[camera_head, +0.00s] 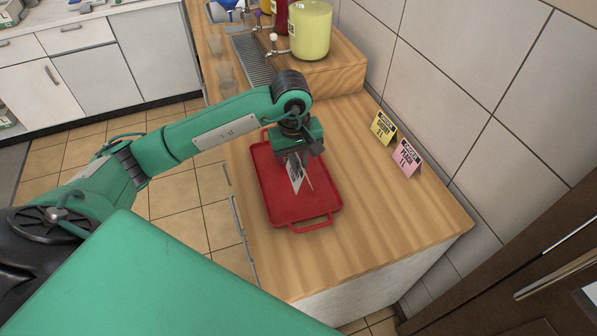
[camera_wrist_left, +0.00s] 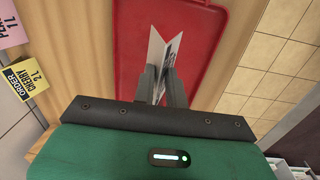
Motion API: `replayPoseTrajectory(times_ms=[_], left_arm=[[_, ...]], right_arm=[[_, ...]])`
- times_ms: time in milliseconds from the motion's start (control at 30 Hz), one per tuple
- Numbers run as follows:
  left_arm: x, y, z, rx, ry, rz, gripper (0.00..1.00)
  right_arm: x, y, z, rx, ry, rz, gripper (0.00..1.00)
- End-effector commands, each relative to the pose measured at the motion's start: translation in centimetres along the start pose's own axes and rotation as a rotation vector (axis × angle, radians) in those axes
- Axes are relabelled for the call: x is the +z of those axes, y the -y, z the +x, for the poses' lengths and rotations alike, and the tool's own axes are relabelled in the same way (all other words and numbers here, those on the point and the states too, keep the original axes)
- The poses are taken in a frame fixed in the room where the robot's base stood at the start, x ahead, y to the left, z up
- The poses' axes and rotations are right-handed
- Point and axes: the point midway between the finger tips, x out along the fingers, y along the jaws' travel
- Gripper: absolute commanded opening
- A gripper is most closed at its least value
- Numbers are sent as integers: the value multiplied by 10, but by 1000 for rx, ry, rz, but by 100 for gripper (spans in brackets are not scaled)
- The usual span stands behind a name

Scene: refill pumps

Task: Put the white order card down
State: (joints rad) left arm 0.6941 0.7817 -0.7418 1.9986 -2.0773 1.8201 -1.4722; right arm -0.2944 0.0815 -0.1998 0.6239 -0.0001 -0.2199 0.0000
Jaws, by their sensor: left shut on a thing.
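The white order card (camera_head: 295,174) is a small folded card with dark print, over the red tray (camera_head: 321,199) on the wooden counter. My left gripper (camera_head: 292,160) is shut on the card from above. In the left wrist view the white card (camera_wrist_left: 154,48) stands up between the two fingers of my left gripper (camera_wrist_left: 156,82). I cannot tell whether its lower edge touches the tray (camera_wrist_left: 205,25). My right gripper does not show.
A yellow card (camera_head: 383,128) and a pink card (camera_head: 407,157) stand by the tiled wall, right of the tray. Drink dispensers, one yellow (camera_head: 310,32), stand on a raised wooden block (camera_head: 335,75) at the back. Bare counter (camera_head: 385,215) lies right of the tray.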

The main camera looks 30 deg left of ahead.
Motion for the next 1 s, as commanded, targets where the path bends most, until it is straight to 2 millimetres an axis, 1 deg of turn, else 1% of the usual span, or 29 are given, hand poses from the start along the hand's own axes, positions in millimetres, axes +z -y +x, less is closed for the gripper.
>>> replayPoseTrajectory(times_ms=[33, 100, 367, 600, 900, 933, 1000], left_arm=[[1, 2, 8, -4, 4, 0, 0], [1, 2, 17, -2, 4, 0, 0], [0, 3, 35, -1, 1, 0, 0], [0, 5, 65, 0, 1, 0, 0], [0, 5, 68, 1, -1, 1, 0], [0, 5, 68, 1, -1, 1, 17], [0, 5, 67, 1, -1, 1, 31]], right_arm=[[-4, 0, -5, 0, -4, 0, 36], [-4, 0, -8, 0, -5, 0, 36], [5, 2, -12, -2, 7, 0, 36], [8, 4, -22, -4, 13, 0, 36], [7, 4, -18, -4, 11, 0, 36], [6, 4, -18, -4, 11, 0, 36], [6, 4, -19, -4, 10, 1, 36]])
